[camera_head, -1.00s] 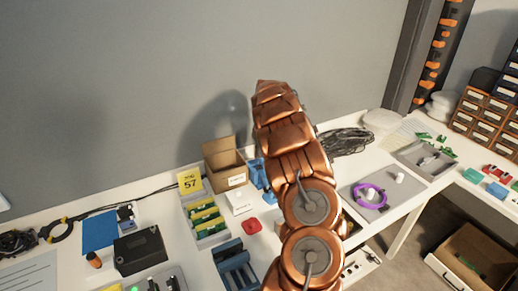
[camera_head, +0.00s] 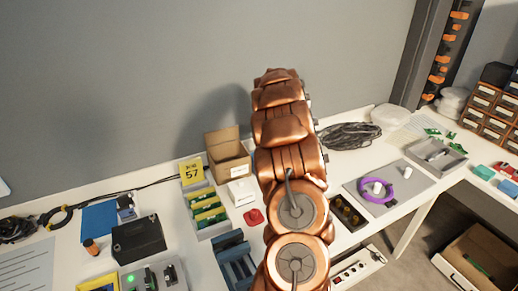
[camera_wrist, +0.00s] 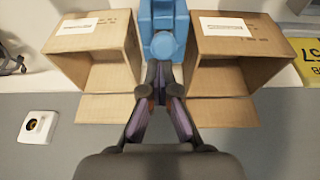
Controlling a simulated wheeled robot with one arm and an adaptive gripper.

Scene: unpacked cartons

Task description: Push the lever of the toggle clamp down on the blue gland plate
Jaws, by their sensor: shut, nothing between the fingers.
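In the wrist view a blue piece (camera_wrist: 163,14) with a rounded, lighter blue end (camera_wrist: 165,46) stands between two open cartons. It looks like the blue gland plate with its toggle clamp, but I cannot make out the lever separately. My gripper (camera_wrist: 162,88) is shut and empty, its fingertips pointing at the rounded end and overlapping it in the picture. I cannot tell whether they touch.
Open cartons flank the blue piece closely on the left (camera_wrist: 105,72) and right (camera_wrist: 222,75). A grey wall (camera_wrist: 285,150) lies close by, with a white socket (camera_wrist: 38,127). In the head view a yellow 57 sign (camera_head: 192,172) and a green-and-yellow parts tray (camera_head: 207,212) stand left of my arm.

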